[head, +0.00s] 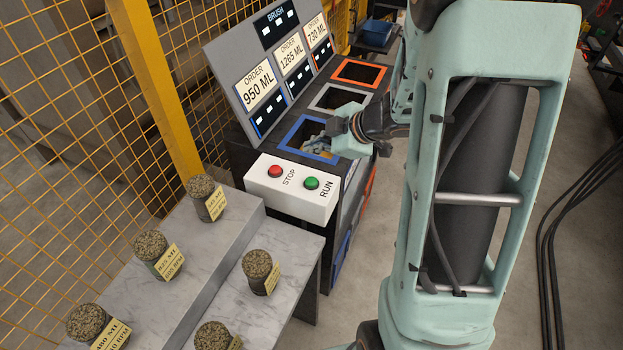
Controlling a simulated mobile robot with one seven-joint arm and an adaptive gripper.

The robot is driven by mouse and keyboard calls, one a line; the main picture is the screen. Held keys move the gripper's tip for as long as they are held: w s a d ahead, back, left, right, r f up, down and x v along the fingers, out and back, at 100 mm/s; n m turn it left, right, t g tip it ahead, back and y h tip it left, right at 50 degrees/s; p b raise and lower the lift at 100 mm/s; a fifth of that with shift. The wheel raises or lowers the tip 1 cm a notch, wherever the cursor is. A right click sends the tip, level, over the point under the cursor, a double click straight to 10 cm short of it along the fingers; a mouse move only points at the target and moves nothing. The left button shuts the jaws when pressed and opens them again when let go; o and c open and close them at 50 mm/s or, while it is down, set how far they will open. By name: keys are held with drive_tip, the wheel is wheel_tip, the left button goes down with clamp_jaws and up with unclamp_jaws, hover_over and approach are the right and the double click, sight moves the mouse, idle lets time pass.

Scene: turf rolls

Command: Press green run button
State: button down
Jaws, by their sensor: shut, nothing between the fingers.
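The green RUN button (311,183) sits on the right of a white control box (292,197), with the label RUN beside it. The red STOP button (275,171) is on the left of the same box. My gripper (336,128) is shut and empty. It is small in the view, above and right of the box, over the blue-framed opening, and apart from the green button. My arm links partly cover it, so its fingertips are hard to make out. Both buttons are in plain sight.
Behind the box is a dark bin unit with blue (287,146), grey (331,86) and orange (368,84) framed openings. A sloped panel (235,57) shows order volumes. Marble steps (216,236) hold several labelled turf rolls (257,265). A yellow fence (85,110) stands left.

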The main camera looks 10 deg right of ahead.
sight(313, 182)
drive_tip(key=shift+f+b, duration=3.95)
drive_tip(key=shift+b, duration=0.1)
drive_tip(key=shift+f, duration=0.4)
drive_tip(key=shift+f+b, duration=0.35)
drive_tip(key=shift+f, duration=0.1)
drive_tip(key=shift+f, duration=0.45)
drive_tip(key=shift+r, duration=0.1)
drive_tip(key=shift+r+p, duration=0.8)
drive_tip(key=shift+r, duration=0.1)
